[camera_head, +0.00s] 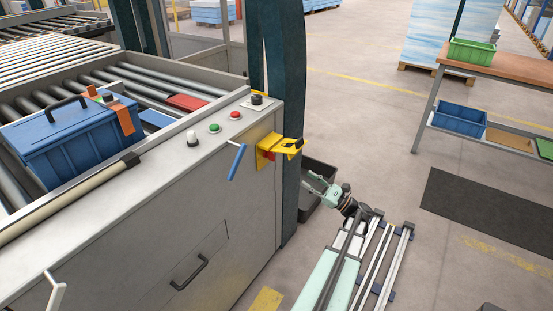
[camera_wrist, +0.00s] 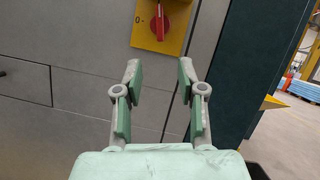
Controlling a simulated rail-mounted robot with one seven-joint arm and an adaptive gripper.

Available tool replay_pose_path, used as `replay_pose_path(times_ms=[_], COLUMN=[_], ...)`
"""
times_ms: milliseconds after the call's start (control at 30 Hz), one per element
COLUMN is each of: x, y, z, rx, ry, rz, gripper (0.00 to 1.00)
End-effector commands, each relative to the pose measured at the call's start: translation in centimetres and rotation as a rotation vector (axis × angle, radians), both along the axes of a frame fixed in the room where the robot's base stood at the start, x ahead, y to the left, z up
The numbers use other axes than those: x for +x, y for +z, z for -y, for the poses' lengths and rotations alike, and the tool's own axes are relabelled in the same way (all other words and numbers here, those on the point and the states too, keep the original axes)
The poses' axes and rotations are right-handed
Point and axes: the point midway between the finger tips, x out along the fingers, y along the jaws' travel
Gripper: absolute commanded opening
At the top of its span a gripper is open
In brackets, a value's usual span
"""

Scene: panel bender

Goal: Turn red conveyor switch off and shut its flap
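A yellow switch box (camera_head: 265,158) is mounted on the grey machine's side near its right corner. Its yellow flap (camera_head: 291,146) sticks outward, standing open. The red rotary switch (camera_wrist: 160,16) shows on the yellow plate at the top of the wrist view, its grip roughly upright, with a "0" mark to its left. The switch's upper part is cut off there; in the head view only a bit of red shows. My gripper (camera_head: 318,188) is open and empty, to the right of and below the box. In the wrist view its fingertips (camera_wrist: 157,72) are apart, below the switch.
A blue lever (camera_head: 237,162) hangs left of the box. Green (camera_head: 214,127) and red (camera_head: 235,115) buttons and a black knob (camera_head: 257,99) sit on the machine top. A dark pillar (camera_head: 291,100) stands behind the box. A dark bin (camera_head: 317,178) is behind my gripper.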

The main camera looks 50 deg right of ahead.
Motion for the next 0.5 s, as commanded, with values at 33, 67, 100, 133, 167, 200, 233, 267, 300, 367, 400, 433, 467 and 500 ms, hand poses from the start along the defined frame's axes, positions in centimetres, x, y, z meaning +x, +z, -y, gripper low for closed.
replay_pose_path(times_ms=[33,67,100,133,167,200,233,267,300,367,400,433,467,500], x=[0.8,1.4,2.1,2.6,3.2,3.9,4.5,5.0,5.8,6.9,7.6,8.1,8.7,9.4], y=[0.4,0.6,0.9,1.1,1.3,1.6,1.9,2.1,2.4,2.8,3.1,3.3,3.5,3.8], z=[-0.3,-0.3,-0.4,-0.5,-0.6,-0.7,-0.8,-0.8,-1.0,-1.1,-1.2,-1.3,-1.4,-1.5], rx=[-0.001,-0.001,-0.002,-0.002,-0.002,-0.003,-0.003,-0.003,-0.003,-0.003,-0.003,-0.003,-0.003,-0.003], ry=[0.002,0.003,0.002,0.002,0.003,0.003,0.003,0.003,0.002,0.002,0.002,0.002,0.002,0.002], rz=[0.001,-0.001,-0.001,-0.001,-0.001,-0.001,-0.001,-0.001,0.0,0.0,0.0,0.0,-0.001,-0.001], gripper=[0.4,0.4,0.4,0.4,0.4,0.4,0.4,0.4,0.4,0.4,0.4,0.4,0.4,0.4])
